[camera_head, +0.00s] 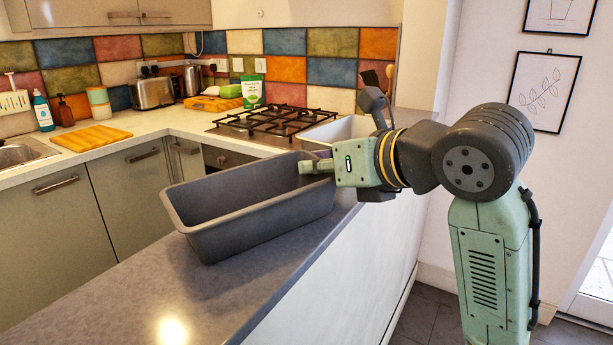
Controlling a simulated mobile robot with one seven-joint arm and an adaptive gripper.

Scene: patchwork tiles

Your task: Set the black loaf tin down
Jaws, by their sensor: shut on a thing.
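The black loaf tin (262,224) is a long, dark grey, open-topped pan in the middle of the head view. My gripper (308,165) is at the tin's right end and shut on its rim there. The fingertips are small in the picture and partly hidden by the tin's wall. The tin looks level, over the grey counter (130,301). I cannot tell whether its base touches the counter or is a little above it.
A pale container (338,131) stands just behind the tin's right end, close to my gripper. A gas hob (272,121) is further back. The counter's front left part is clear. Its right edge drops to the floor (432,310).

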